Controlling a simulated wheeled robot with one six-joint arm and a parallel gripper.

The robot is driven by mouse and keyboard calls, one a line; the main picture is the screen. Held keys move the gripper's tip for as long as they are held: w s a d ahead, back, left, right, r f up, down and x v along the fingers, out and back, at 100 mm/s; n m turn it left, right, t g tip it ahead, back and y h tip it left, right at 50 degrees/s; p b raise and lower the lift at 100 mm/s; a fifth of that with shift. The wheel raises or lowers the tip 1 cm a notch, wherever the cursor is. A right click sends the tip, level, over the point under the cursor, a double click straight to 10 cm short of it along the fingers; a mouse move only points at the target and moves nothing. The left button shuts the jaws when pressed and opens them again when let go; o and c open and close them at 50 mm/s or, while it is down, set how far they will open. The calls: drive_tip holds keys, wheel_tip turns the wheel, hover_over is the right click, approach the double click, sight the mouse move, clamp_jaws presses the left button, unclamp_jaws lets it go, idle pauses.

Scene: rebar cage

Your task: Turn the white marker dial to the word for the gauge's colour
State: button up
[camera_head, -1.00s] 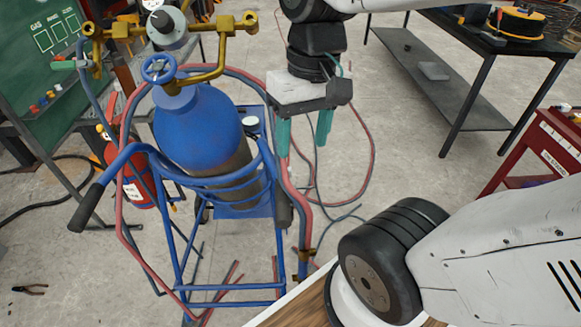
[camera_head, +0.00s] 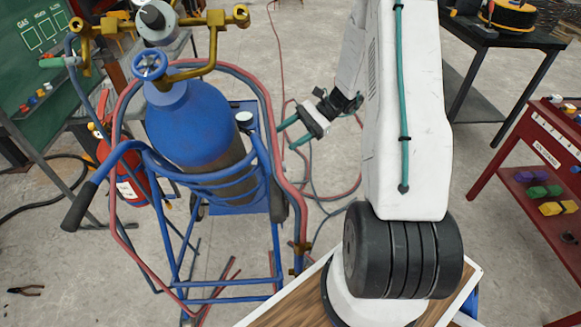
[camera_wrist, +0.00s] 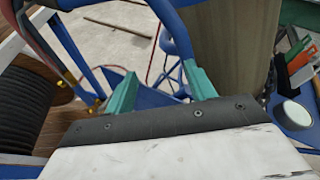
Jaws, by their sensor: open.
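A round pale fitting with a dark knob (camera_head: 157,20) stands on the brass manifold above the blue gas cylinder (camera_head: 190,125). I cannot tell whether it is the white marker dial or the gauge, and no gauge colour is readable. A green board (camera_head: 38,55) at the far left is headed GAS and has several white-outlined boxes; their words are too small to read. My gripper (camera_head: 288,136) is open and empty, its teal fingers pointing left toward the cylinder cart, right of the cylinder. In the wrist view the two fingers (camera_wrist: 160,80) are spread with nothing between them.
The blue cart frame (camera_head: 175,235), with red and blue hoses looping around it, stands close to my gripper. A fire extinguisher (camera_head: 123,175) is behind its left side. A red shelf unit (camera_head: 540,150) and a dark table (camera_head: 515,35) stand right. Pliers (camera_head: 26,291) lie on the floor.

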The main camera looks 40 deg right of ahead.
sight(283, 167)
drive_tip(key=s+d+f+m+t, duration=0.1)
drive_tip(key=d+f+m+t, duration=0.3)
drive_tip(key=f, duration=0.4)
drive_tip(key=d+f+m+t, duration=0.4)
drive_tip(key=d+f, duration=0.1)
drive_tip(key=f, duration=0.4)
drive_tip(key=x, duration=0.7)
drive_tip(key=shift+a+y, duration=0.3)
drive_tip(key=shift+a, duration=0.2)
drive_tip(key=shift+r, duration=0.15)
drive_tip(key=c, duration=1)
